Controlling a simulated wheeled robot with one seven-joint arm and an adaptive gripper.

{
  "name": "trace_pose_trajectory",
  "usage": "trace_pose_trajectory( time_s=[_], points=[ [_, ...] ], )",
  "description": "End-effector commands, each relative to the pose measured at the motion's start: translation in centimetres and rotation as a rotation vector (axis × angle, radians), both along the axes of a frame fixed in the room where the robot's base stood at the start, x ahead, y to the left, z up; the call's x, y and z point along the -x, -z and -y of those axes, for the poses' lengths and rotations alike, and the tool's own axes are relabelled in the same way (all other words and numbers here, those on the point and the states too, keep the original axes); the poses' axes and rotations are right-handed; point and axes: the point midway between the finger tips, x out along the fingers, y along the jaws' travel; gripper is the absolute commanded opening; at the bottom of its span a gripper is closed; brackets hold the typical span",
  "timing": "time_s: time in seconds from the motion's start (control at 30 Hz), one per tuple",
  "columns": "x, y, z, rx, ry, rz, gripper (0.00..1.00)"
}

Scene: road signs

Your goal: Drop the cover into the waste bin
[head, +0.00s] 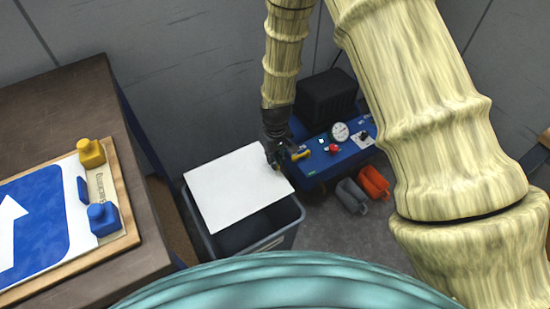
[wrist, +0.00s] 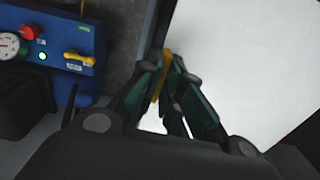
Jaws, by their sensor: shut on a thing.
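The cover is a flat white sheet (head: 235,186), held roughly level over the waste bin. It also fills the right of the wrist view (wrist: 240,60). My gripper (head: 277,163) is shut on the cover's right edge; in the wrist view its green-padded fingers (wrist: 166,88) close around a small yellow piece at that edge. The waste bin (head: 285,226) is a grey open container on the floor. The cover hides the far part of its opening, and its dark inside shows along the near side. I cannot tell whether the cover touches the rim.
A table (head: 75,95) on the left carries a blue and white sign (head: 35,225) with yellow and blue clamps. A blue machine (head: 325,158) with a gauge and red knob stands right of the bin. Grey and orange objects (head: 373,182) lie on the floor.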

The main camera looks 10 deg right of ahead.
Motion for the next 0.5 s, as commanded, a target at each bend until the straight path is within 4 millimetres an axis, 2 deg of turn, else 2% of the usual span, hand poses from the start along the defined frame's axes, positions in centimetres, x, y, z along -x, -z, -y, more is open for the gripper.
trace_pose_trajectory(
  time_s=[0.03,0.5],
  points=[
    [0.0,1.0,0.0,0.000,0.000,0.000,0.00],
    [0.0,6.0,0.0,0.000,0.001,0.000,0.00]
  ],
)
